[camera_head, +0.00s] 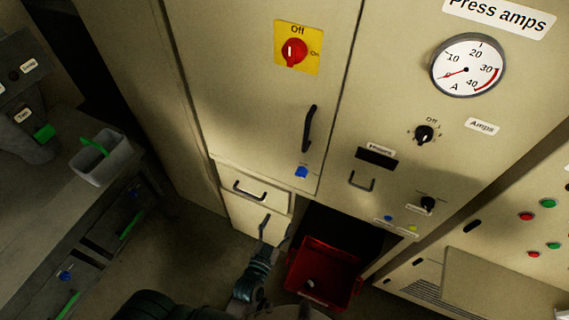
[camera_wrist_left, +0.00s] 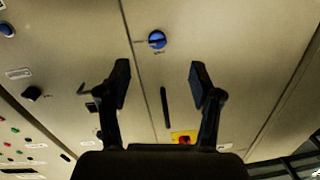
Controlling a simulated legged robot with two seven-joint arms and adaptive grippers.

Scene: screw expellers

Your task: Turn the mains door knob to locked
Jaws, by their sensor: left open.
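The blue door knob (camera_head: 302,172) sits low on the beige mains door (camera_head: 235,100), below a black vertical handle (camera_head: 309,128). In the left wrist view the blue knob (camera_wrist_left: 157,40) shows beyond and roughly between my fingertips, with small labels beside it that I cannot read. My left gripper (camera_head: 275,228) is below the knob, apart from it, in front of the drawer area. In the left wrist view my left gripper (camera_wrist_left: 160,82) has its two black fingers spread wide with nothing between them. My right gripper is in no view.
A red rotary switch (camera_head: 294,51) on a yellow plate is higher on the door. Drawers (camera_head: 256,187) and a red bin (camera_head: 323,273) lie below. The amps panel with a gauge (camera_head: 467,65) is on the right. A grey box (camera_head: 101,157) stands on the left bench.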

